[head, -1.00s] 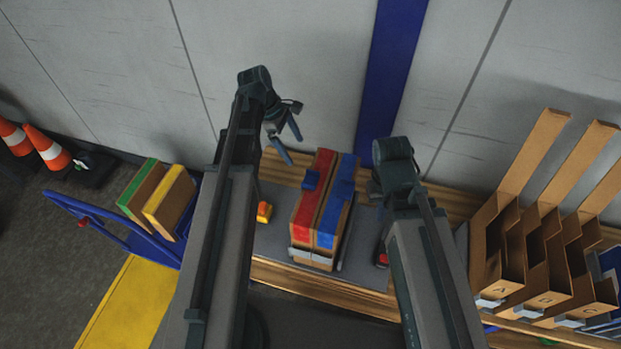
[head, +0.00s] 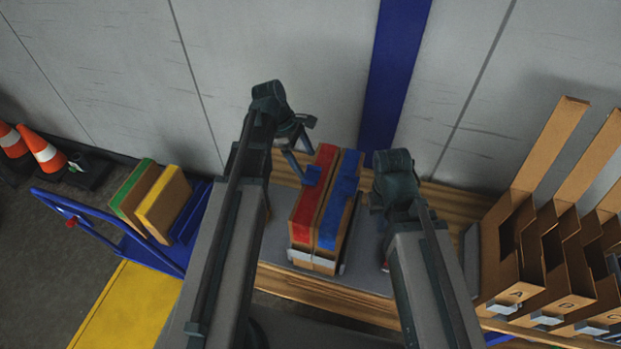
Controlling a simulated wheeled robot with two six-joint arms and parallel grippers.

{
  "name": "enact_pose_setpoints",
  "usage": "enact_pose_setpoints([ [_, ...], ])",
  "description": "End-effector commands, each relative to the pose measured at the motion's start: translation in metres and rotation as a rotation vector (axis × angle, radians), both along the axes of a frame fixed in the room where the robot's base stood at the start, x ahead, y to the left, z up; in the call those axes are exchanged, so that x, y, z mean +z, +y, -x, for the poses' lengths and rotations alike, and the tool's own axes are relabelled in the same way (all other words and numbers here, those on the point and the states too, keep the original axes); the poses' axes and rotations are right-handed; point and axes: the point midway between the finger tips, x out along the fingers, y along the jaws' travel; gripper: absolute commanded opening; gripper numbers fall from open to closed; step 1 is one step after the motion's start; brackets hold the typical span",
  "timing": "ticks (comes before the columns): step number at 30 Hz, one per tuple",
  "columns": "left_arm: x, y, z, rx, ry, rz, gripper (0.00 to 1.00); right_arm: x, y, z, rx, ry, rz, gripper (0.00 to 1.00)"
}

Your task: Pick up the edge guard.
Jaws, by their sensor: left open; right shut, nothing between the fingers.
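The red-striped box (head: 310,210) and blue-striped box (head: 335,220) stand together on a grey mat (head: 285,262) on a wooden bench. Cardboard bins (head: 518,285) stand at right. A blue cart (head: 130,245) with boxes is at left, cones (head: 42,150) beyond.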

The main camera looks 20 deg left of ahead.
Motion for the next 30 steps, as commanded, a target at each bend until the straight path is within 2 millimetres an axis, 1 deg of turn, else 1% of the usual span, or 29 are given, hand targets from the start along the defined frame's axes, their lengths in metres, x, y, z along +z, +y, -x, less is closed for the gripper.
enact_pose_setpoints([
  [1, -0.007, -0.001, 0.0, -0.001, 0.0, 0.0, 1.0, -0.007, 0.0, 0.0, 0.0, 0.0, 0.0, 0.0],
  [10, -0.042, -0.013, 0.0, -0.001, 0.0, 0.0, 1.0, -0.042, 0.0, 0.0, -0.001, 0.0, 0.0, 0.0],
  [13, -0.047, -0.016, 0.0, -0.001, 0.0, 0.0, 1.0, -0.047, 0.0, 0.0, -0.001, 0.0, 0.0, 0.0],
  [20, -0.045, -0.017, 0.0, 0.0, 0.0, 0.0, 1.0, -0.045, 0.0, 0.0, -0.001, 0.0, 0.0, 0.0],
  [21, -0.045, -0.017, 0.0, 0.0, 0.0, 0.0, 0.96, -0.045, 0.0, 0.0, -0.001, 0.0, 0.0, 0.0],
  [23, -0.045, -0.017, 0.0, 0.0, 0.0, 0.0, 0.86, -0.045, 0.0, 0.0, -0.001, 0.0, 0.0, 0.0],
  [27, -0.045, -0.016, 0.0, 0.0, 0.0, 0.0, 0.6, -0.045, 0.0, 0.0, -0.001, 0.0, 0.0, 0.0],
  [29, -0.045, -0.016, 0.0, 0.0, 0.0, 0.0, 0.5, -0.045, 0.0, 0.0, -0.001, 0.0, 0.0, 0.0],
  [30, -0.045, -0.016, 0.0, 0.0, 0.0, 0.0, 0.42, -0.045, 0.0, 0.0, -0.001, 0.0, 0.0, 0.0],
])
